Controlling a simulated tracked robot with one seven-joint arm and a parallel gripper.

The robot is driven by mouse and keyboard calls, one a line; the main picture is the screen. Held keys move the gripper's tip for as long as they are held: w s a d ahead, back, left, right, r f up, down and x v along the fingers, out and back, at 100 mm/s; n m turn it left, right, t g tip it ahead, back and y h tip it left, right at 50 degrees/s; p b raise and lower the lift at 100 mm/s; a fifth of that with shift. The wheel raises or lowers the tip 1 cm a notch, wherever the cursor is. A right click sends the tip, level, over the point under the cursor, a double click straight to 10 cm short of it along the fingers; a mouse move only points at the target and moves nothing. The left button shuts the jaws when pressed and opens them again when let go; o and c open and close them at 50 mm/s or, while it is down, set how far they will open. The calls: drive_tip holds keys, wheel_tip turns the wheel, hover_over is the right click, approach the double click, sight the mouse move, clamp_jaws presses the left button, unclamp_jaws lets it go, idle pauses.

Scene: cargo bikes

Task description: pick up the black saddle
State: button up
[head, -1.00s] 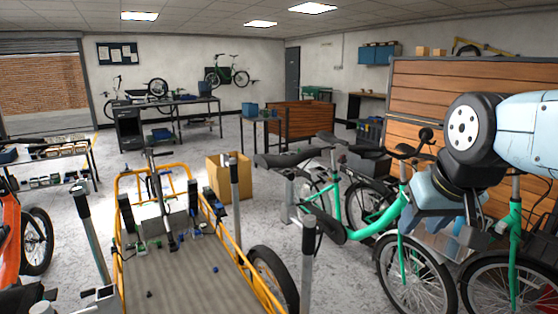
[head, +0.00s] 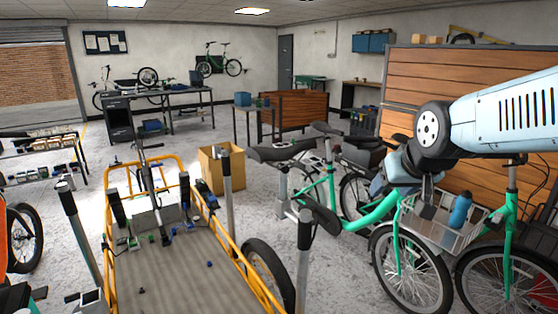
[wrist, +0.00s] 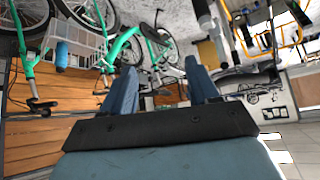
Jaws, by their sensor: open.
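A long black saddle (head: 285,152) sits on top of a light post left of the green bike. Another dark, saddle-shaped piece (head: 321,219) shows lower and nearer, beside the green frame. The frames do not settle which one is the task's saddle. My gripper (head: 408,176) is high on the right, in front of the wooden panels and well apart from both. In the wrist view its two blue-grey fingers (wrist: 161,85) are spread with nothing held between them. A dark saddle shape (wrist: 155,34) shows beyond them near the green frame.
The green bike (head: 375,212) stands below and left of my arm. A wire basket (head: 440,232) with a blue bottle (head: 461,208) is close under my gripper. A yellow-framed cargo bike (head: 190,262) fills the front left. A cardboard box (head: 222,170) stands behind it.

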drive_tip(key=w+a+f+t, duration=0.2)
drive_tip(key=w+a+f, duration=0.1)
drive_tip(key=w, duration=0.6)
drive_tip(key=n+t+y, duration=0.4)
drive_tip(key=t+y, duration=0.2)
drive_tip(key=t, duration=0.1)
approach(284, 178)
drive_tip(key=x, duration=0.5)
drive_tip(key=shift+w+d+r, duration=0.15)
drive_tip(key=shift+w+r, duration=0.05)
drive_tip(key=shift+w, duration=0.15)
drive_tip(key=shift+f+x, duration=0.15)
drive_tip(key=shift+x, duration=1.2)
drive_tip(key=shift+f+x, duration=0.1)
drive_tip(key=shift+x, duration=1.3)
drive_tip(key=shift+s, duration=0.1)
